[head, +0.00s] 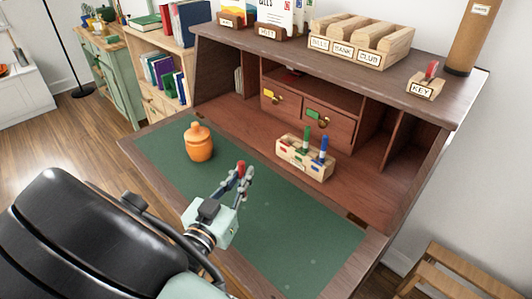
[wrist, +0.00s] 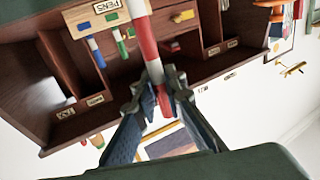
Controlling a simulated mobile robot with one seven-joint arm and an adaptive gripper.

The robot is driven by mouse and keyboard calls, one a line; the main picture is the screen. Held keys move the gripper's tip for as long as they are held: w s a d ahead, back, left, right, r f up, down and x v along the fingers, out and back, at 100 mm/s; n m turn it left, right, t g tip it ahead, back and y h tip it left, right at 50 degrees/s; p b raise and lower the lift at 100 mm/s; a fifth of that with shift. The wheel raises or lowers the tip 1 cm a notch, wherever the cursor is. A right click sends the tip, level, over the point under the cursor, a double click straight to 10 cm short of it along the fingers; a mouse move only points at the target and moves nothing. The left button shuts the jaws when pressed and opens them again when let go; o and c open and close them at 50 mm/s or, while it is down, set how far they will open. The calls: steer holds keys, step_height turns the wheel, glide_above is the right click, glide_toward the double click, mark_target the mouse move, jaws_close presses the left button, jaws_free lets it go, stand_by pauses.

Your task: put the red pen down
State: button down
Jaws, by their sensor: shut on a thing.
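My gripper (head: 240,180) is shut on the red pen (head: 241,168) and holds it over the front part of the desk. In the wrist view the red pen (wrist: 143,38), with its white band, runs up from between my gripper's fingers (wrist: 158,100). A wooden pen holder (head: 303,168) stands apart from the pen, to its right at the back of the writing surface. It holds an upright green pen (head: 307,139) and an upright blue pen (head: 323,149). Its front has coloured marks, red at the left. The holder also shows in the wrist view (wrist: 99,18), turned over.
An orange lidded jar (head: 199,145) stands on the green desk mat (head: 290,238), left of the holder. The mat's right part is clear. Behind are drawers (head: 327,125) and cubbies. The upper shelf carries a wooden letter rack (head: 362,40) and a KEY block (head: 425,88).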

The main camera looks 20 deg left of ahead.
steer(key=shift+w+d+f+b, duration=0.1)
steer(key=shift+w+f+b, duration=0.1)
steer(key=shift+f, duration=0.75)
steer(key=shift+w+d+f+b, duration=0.1)
steer(key=shift+f+b, duration=0.1)
steer(key=shift+f, duration=0.7)
steer(key=shift+f, duration=0.2)
steer(key=c, duration=2)
jaws_free()
